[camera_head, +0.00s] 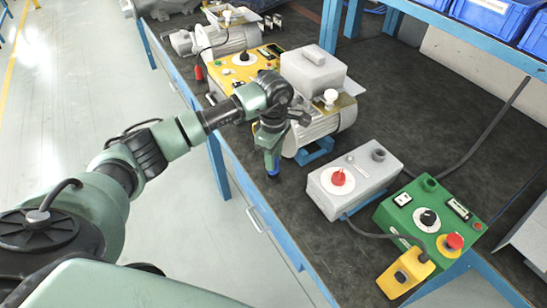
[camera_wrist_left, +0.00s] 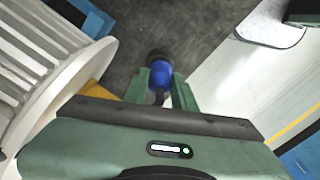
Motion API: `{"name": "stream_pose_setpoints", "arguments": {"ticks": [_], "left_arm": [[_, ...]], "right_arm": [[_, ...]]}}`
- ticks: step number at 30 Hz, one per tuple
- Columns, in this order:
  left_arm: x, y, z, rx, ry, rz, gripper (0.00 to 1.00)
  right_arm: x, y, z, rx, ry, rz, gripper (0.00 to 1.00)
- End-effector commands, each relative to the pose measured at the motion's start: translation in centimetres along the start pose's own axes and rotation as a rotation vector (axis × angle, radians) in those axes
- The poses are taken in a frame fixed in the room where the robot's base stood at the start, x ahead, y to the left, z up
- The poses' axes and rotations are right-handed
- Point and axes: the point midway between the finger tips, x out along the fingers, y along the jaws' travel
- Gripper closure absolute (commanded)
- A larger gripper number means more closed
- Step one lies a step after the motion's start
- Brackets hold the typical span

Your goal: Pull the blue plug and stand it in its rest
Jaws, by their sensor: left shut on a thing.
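My left gripper (camera_head: 271,160) points down at the near edge of the dark bench, beside the grey motor (camera_head: 322,122). It is shut on the blue plug (camera_wrist_left: 161,75), which sits between the two green fingers in the left wrist view with its dark end pointing away from the gripper. In the head view only a small dark blue bit of the plug (camera_head: 273,172) shows under the fingers. I cannot tell whether its end touches the bench. I cannot make out the plug's rest for certain. My right gripper is not in view.
A grey box with a red knob (camera_head: 338,177) and a round dark fitting (camera_head: 378,154) stands to the right. Beyond it is a green control box (camera_head: 428,215) with a yellow switch unit (camera_head: 405,272).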

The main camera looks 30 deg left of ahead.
Motion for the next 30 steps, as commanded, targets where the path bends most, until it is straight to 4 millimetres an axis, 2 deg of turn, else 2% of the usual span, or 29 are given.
{"name": "stream_pose_setpoints", "arguments": {"ticks": [30], "left_arm": [[1.5,0.0,0.0,0.0,0.001,0.0,1.0]], "right_arm": [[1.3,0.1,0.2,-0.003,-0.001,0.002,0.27]]}}
